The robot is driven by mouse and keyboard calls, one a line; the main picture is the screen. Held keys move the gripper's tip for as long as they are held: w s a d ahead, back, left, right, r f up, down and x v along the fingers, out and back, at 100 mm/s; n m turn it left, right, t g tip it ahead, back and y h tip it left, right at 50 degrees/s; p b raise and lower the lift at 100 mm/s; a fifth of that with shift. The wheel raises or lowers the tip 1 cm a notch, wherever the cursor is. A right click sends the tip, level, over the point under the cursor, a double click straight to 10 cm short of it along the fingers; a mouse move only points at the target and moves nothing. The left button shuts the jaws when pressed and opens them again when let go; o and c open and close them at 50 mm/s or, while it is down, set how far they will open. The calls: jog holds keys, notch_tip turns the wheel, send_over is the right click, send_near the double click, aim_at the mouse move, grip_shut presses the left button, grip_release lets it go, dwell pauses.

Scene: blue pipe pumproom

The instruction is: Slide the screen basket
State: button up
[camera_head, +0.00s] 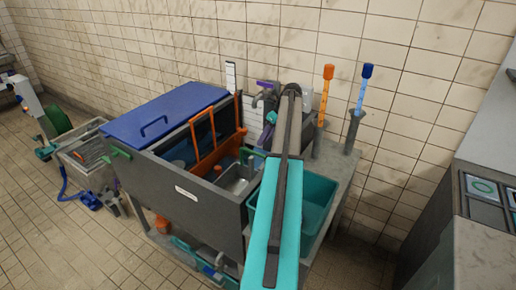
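A dark grey tank (195,205) with a white label on its front stands left of centre. An orange frame (203,147) stands upright at an angle in its open part. A pale, open-topped metal basket (236,187) sits to the right of the frame, partly hidden by the tank's front wall. I cannot tell for sure which of these is the screen basket. My teal and grey arm crosses the view right of the tank. I cannot make out my gripper; the far end of the arm shows no fingers.
A blue lid (165,112) covers the tank's left part. A teal tub (318,196) lies right of the tank, partly behind my arm. A purple-handled tap (265,93) and orange-topped (327,85) and blue-topped (363,85) tubes stand behind. Tiled floor (60,230) is free at front left.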

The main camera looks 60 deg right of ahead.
jog(key=shift+p+x, duration=0.7)
jog(key=shift+x, duration=2.8)
grip_shut()
